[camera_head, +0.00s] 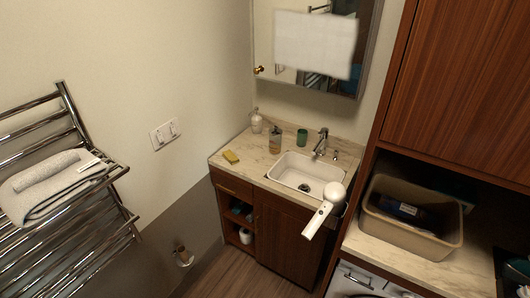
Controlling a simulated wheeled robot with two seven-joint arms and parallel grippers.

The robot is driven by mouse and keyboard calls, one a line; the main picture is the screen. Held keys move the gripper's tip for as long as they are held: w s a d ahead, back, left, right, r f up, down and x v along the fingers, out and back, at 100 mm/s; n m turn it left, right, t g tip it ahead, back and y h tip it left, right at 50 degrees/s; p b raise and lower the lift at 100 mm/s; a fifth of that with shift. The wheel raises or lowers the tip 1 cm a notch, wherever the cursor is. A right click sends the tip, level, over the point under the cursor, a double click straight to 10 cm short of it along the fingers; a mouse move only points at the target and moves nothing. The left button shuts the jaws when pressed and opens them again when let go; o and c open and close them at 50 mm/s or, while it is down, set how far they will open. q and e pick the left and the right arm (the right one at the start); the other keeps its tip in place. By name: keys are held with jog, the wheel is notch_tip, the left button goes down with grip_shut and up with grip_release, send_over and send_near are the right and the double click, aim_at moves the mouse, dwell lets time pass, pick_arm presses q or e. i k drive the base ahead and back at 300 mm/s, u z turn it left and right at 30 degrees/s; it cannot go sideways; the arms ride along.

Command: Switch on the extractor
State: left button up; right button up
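A white wall switch plate (165,134) with what look like two rockers is on the cream wall, between the towel rail and the washbasin. I cannot read any label on it or tell its switch position. No extractor fan or hood can be made out in the head view. Neither of my grippers is in view.
A chrome towel rail (105,211) with folded towels (52,186) stands at the left. A marble-topped vanity (225,165) holds a white basin (290,172). A white object like a hair dryer (325,208) is at its front right. A beige bin (415,237) sits right. Wooden floor (245,278) shows in front.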

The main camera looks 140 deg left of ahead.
aim_at(160, 137)
jog(key=i, duration=1.35)
jog(key=u, duration=5.7)
jog(key=i, duration=2.2)
